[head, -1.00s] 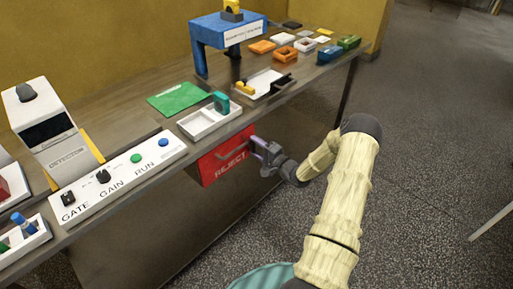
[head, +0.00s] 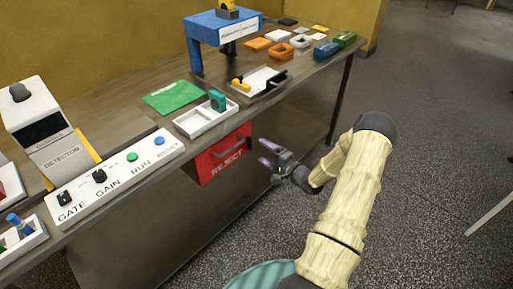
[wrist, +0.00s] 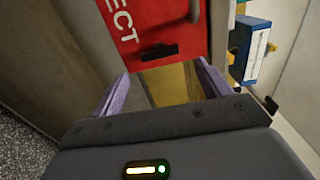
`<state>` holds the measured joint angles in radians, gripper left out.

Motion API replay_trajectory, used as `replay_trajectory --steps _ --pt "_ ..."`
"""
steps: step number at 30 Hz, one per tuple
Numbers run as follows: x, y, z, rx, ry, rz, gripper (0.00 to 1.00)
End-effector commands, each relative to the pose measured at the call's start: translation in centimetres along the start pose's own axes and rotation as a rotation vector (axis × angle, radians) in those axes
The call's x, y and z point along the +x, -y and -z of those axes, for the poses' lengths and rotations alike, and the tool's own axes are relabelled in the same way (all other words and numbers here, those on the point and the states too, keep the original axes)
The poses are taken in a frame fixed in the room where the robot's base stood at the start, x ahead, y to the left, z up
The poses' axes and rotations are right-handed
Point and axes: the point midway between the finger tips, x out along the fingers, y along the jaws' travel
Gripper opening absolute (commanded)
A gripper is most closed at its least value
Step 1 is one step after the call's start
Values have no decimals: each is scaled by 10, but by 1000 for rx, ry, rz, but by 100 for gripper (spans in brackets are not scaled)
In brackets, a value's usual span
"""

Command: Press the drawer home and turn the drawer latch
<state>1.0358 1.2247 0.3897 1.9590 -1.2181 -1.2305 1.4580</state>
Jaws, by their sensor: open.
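The red drawer (head: 222,161) marked REJECT is under the front edge of the bench, with a grey bar handle (head: 229,149) across its upper face. How far it stands out is hard to tell. My gripper (head: 268,161) is open and empty, to the right of the drawer and apart from it. In the wrist view the red drawer face (wrist: 165,20) shows beyond the fingertips, with its lettering sideways. A dark bar (wrist: 157,52) on that face may be the handle or the latch. I cannot clearly make out the latch in the head view.
A white tray (head: 190,129) with a green block (head: 217,100) sits on the bench above the drawer. The control panel (head: 115,181) with knobs and buttons is to the left. A blue stand (head: 208,26) is behind. The floor (head: 430,150) to the right is open.

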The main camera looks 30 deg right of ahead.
Motion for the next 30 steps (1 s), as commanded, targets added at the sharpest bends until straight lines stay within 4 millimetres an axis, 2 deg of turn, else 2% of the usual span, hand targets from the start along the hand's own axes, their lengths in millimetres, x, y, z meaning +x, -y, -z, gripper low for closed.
replay_trajectory --steps 1,6,15,21,30 --pt "-12 0 1 1 -3 -2 76" --pt "-46 0 1 0 -2 -2 76" --pt "-101 0 1 0 -2 -1 76" --pt "-114 0 0 1 0 -1 76" --pt "-114 0 0 1 1 0 76"
